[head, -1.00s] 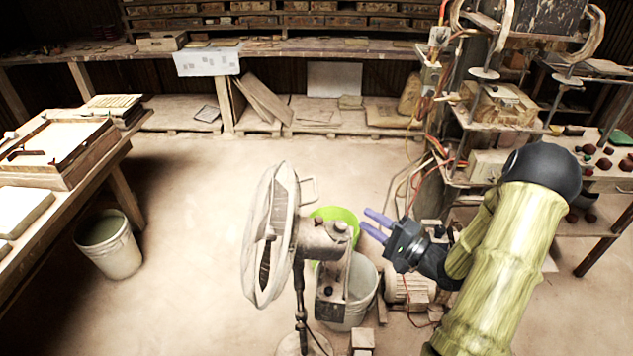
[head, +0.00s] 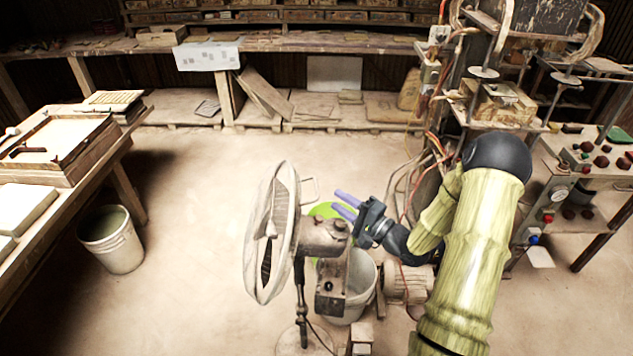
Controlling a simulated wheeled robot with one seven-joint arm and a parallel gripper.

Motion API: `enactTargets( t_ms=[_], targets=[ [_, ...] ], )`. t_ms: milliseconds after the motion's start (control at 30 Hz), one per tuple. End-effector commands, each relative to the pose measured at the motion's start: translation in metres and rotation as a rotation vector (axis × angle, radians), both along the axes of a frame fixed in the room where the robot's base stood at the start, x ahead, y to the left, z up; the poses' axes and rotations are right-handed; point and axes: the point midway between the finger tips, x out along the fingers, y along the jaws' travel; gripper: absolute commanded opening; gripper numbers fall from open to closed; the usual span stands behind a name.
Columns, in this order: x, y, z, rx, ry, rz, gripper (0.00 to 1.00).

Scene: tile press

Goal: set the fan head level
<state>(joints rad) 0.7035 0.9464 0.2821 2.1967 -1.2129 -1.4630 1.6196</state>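The standing fan's head, a round white cage (head: 271,234) with a grey motor housing (head: 325,236) behind it, is in the middle of the head view. The cage faces left and leans slightly. A small loop handle (head: 311,189) stands out behind the cage. My gripper (head: 344,205) is just to the right of and above the motor housing. Its two purple fingers are apart with nothing between them, and they point left towards the handle. I cannot tell whether they touch the fan.
A green basin and a white bucket (head: 361,286) stand behind the fan's post. Another bucket (head: 111,240) is by the left table (head: 90,172). The press with cables and shelves (head: 500,100) is at right.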

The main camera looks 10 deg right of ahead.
Motion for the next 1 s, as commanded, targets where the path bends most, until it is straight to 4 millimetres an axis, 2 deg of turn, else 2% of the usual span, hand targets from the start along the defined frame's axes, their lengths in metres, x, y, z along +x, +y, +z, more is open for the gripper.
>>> enactTargets(
  t_ms=[433, 600, 867, 1000],
  targets=[
    [0.059, 0.047, 0.011, 0.000, 0.000, 0.001, 0.31],
    [0.067, 0.054, 0.010, 0.001, 0.001, -0.001, 0.31],
    [0.068, 0.054, 0.010, 0.000, 0.000, -0.001, 0.31],
    [0.068, 0.054, 0.010, 0.000, 0.000, -0.001, 0.04]
  ],
)
